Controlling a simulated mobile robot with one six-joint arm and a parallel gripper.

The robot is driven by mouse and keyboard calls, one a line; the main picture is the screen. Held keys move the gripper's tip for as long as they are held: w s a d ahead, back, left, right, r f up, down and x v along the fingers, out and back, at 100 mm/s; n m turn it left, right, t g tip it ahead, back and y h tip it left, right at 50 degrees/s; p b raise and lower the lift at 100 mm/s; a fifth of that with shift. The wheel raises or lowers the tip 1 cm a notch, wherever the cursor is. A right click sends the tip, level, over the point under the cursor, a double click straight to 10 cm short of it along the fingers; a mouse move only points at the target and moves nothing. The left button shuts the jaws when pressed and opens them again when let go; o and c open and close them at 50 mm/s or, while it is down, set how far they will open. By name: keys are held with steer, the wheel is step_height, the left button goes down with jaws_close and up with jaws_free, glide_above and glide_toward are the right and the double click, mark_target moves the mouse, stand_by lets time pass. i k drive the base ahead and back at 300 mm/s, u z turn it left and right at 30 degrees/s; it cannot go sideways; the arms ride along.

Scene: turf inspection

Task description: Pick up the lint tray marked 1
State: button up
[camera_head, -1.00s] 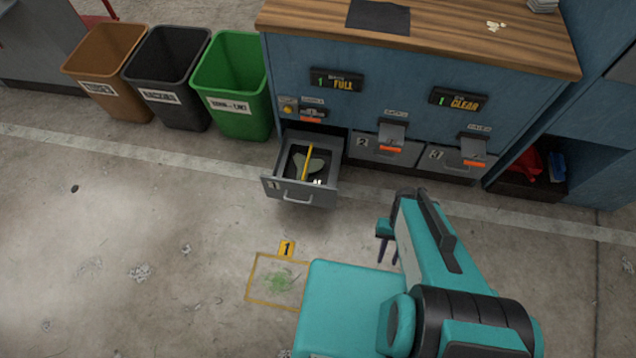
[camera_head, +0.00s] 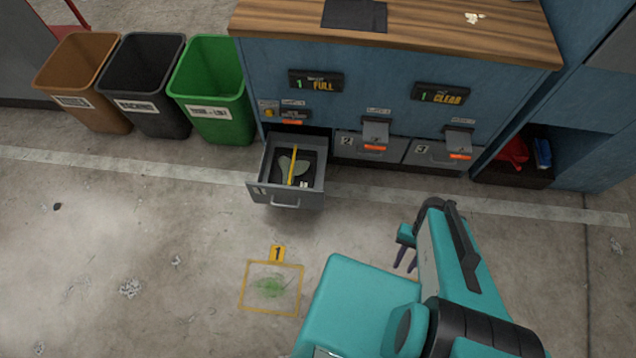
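The lint tray marked 1 (camera_head: 285,198) is a grey drawer-like tray pulled out from the low left of the blue cabinet. Inside it lie a yellow stick (camera_head: 293,166), a grey-green lint piece and a small white bit. Its handle faces the front. My gripper (camera_head: 406,260) hangs to the right and in front of the tray, well apart from it. Two dark fingers show with a gap between them, and nothing is seen between them. Trays 2 (camera_head: 348,146) and 3 (camera_head: 422,154) are shut in the cabinet.
Brown (camera_head: 72,85), black (camera_head: 146,90) and green (camera_head: 212,95) bins stand left of the cabinet (camera_head: 345,100). A yellow-framed floor square (camera_head: 272,288) with marker 1 (camera_head: 277,254) lies in front of the tray. An open shelf with red and blue items is at right.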

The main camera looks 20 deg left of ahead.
mark_target(295, 166)
steer(key=z, duration=1.05)
steer(key=k, duration=1.3)
steer(key=u, duration=1.25)
steer(key=i, duration=0.7)
steer(key=z, duration=0.2)
